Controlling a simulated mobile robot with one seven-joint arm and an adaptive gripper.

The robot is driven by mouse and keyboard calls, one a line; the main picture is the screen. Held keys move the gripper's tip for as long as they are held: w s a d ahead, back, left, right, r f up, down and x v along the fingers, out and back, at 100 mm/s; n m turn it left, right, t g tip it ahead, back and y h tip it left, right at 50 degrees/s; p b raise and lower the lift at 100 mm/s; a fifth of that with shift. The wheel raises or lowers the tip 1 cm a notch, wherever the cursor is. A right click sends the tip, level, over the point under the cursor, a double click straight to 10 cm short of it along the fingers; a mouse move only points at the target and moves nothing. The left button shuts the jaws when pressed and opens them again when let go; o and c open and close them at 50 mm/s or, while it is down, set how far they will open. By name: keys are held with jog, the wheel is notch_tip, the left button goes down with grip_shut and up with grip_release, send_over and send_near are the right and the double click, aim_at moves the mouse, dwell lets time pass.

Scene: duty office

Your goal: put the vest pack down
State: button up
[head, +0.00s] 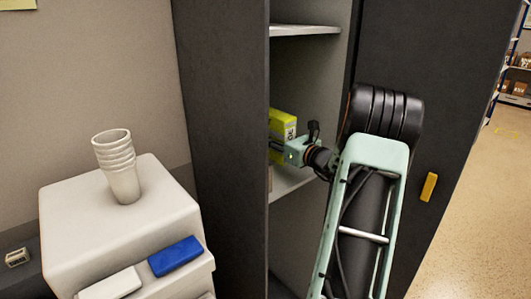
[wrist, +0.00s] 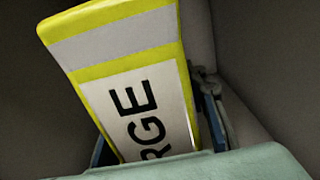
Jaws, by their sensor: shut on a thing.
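The vest pack (head: 284,123) is a yellow pack with a grey band and a white label with black letters. In the head view it is inside the dark cabinet, partly hidden by the cabinet's side and my gripper. My gripper (head: 287,152) is shut on it. In the wrist view the vest pack (wrist: 125,75) stands between my fingers, tilted in the picture, with "RGE" readable on its label. A blue-edged finger (wrist: 214,125) shows at its right side. I cannot tell whether the pack's bottom touches the shelf.
The cabinet's lower shelf (head: 290,184) is below the pack, and an upper shelf (head: 305,30) is above. The cabinet side (head: 222,120) and open door (head: 455,80) flank my arm. Stacked white cups (head: 119,170) stand on a white unit (head: 70,205) at left.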

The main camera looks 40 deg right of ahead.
jog(key=shift+f, duration=2.6)
jog(key=shift+f, duration=0.1)
jog(key=o, duration=1.3)
jog(key=shift+o, duration=0.2)
jog(key=shift+s, duration=0.1)
jog(key=s, duration=1.1)
jog(key=shift+s+d, duration=0.4)
